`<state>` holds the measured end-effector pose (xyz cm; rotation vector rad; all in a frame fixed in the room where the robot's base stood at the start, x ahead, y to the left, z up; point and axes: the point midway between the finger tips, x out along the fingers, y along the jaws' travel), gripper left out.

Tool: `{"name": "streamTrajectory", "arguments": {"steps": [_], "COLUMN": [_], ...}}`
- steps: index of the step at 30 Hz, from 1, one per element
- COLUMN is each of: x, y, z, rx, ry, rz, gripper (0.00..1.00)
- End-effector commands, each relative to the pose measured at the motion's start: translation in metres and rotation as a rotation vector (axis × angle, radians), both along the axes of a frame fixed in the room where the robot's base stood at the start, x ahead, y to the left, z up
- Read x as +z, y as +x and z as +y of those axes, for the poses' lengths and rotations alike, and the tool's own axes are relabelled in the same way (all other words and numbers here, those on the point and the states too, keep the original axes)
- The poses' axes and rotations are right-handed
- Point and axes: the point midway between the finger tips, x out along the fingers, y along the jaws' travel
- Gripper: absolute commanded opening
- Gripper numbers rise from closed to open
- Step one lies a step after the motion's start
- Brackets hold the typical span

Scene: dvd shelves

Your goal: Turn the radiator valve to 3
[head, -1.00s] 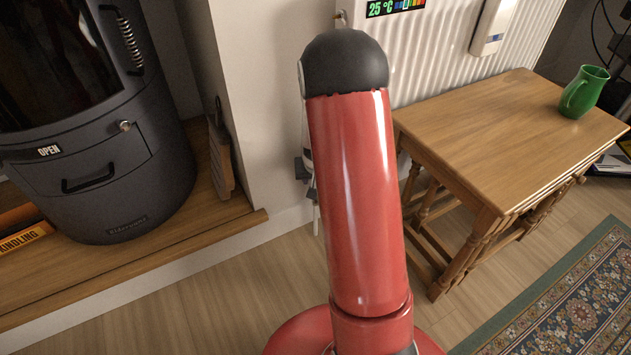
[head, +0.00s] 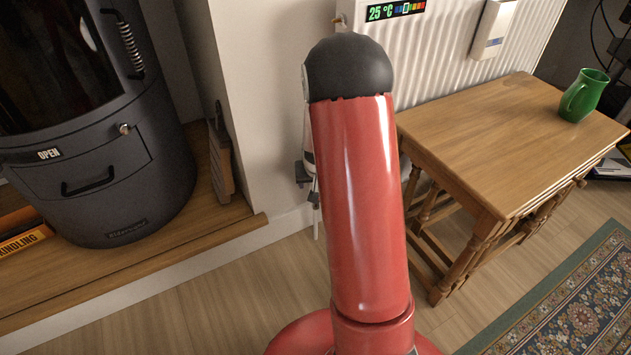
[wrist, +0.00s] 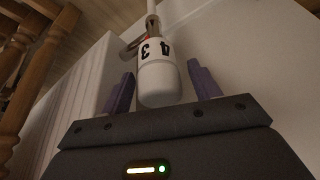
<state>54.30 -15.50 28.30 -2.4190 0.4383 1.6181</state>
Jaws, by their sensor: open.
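The radiator valve (wrist: 160,80) is a white rounded knob with black figures 3 and 4, seen upside down in the wrist view. A metal fitting and pipe show beyond it. My gripper (wrist: 161,70) is open, one dark finger on each side of the knob. Gaps show between the knob and both fingers, so it does not look gripped. The index mark of the valve cannot be made out, so its setting is unclear. In the head view my red arm hides the valve and most of my gripper.
A dark stove (head: 90,140) stands at left on a wooden ledge.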

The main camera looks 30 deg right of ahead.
Motion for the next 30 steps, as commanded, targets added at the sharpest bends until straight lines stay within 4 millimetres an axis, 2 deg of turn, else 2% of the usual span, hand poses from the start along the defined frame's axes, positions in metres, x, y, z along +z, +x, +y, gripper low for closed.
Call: {"name": "streamTrajectory", "arguments": {"steps": [9, 13, 18, 30], "x": [0.048, 0.063, 0.071, 0.070], "y": [-0.017, -0.023, -0.027, -0.027], "z": [0.006, 0.009, 0.010, 0.010], "rx": [0.000, 0.000, 0.000, 0.000], "ry": [-0.001, -0.001, 0.000, 0.000], "rz": [-0.004, -0.003, -0.001, 0.000], "gripper": [0.62, 0.62, 0.62, 0.62]}}
